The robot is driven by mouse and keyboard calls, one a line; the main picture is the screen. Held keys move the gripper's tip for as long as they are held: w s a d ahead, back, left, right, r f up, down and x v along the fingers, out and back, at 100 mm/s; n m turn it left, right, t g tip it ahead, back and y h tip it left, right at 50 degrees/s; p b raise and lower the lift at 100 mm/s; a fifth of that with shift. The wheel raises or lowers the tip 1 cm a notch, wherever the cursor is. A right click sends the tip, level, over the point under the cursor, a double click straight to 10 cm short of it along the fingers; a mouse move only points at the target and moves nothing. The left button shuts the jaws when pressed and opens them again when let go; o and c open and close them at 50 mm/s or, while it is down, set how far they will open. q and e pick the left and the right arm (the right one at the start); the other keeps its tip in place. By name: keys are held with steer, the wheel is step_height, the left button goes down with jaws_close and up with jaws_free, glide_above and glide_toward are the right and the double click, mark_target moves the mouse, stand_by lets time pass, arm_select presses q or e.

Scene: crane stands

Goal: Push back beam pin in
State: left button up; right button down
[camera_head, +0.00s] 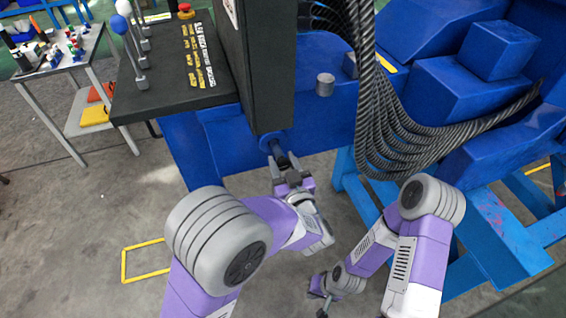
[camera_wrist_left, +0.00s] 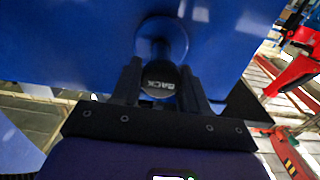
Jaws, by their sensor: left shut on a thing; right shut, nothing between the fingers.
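The back beam pin (camera_head: 279,153) is a dark round pin sticking out of a blue collar (camera_head: 272,139) in the blue crane beam. In the left wrist view its dark end face (camera_wrist_left: 158,80) carries the word "BACK", and a blue ring (camera_wrist_left: 160,32) surrounds its far part. My left gripper (camera_head: 285,168) is shut on the pin, with one finger on each side of its end. How deep the pin sits inside the collar is hidden. My right gripper (camera_head: 322,300) is low near the floor, away from the pin, shut and empty.
A black control desk (camera_head: 170,96) with levers stands at the left. A dark column (camera_head: 262,65) rises just above the pin. Thick black cables (camera_head: 375,130) hang to the right. A blue stand (camera_head: 490,230) is at the lower right. The floor at lower left is open.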

mark_target(280, 156)
arm_select(q)
steer(key=shift+x, duration=2.35)
jaws_close()
steer(key=shift+r, duration=0.1)
steer(key=o, duration=0.8)
jaws_free()
steer(key=o, duration=0.3)
steer(key=shift+w, duration=0.15)
steer(key=p+v, duration=0.1)
steer(key=v, duration=0.6)
steer(key=shift+s, duration=0.35)
